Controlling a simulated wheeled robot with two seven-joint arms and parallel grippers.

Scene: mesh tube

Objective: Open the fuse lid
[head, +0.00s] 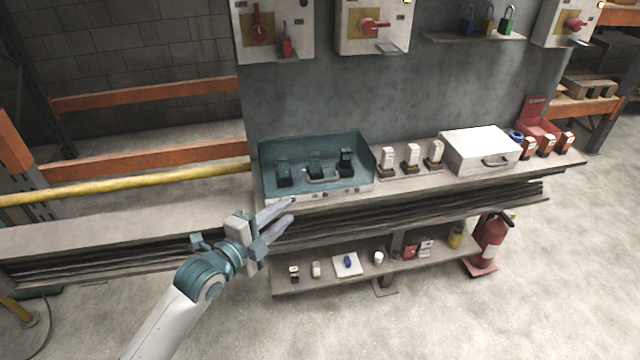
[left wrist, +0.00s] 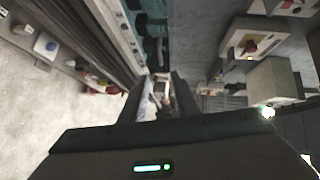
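A teal-lined open fuse box (head: 268,189) with a white front edge sits at the left of the bench. Several dark fuse holders stand in it, and a grey handle (head: 322,179) shows near its front. A closed white box (head: 480,143) with a grey handle stands farther right; I cannot tell which of the two bears the fuse lid. My right gripper is not in view.
Switch boxes (head: 372,27) hang on the wall. A lower shelf (head: 325,282) holds small items, with a fire extinguisher (head: 491,240) beside it. The front floor is clear.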

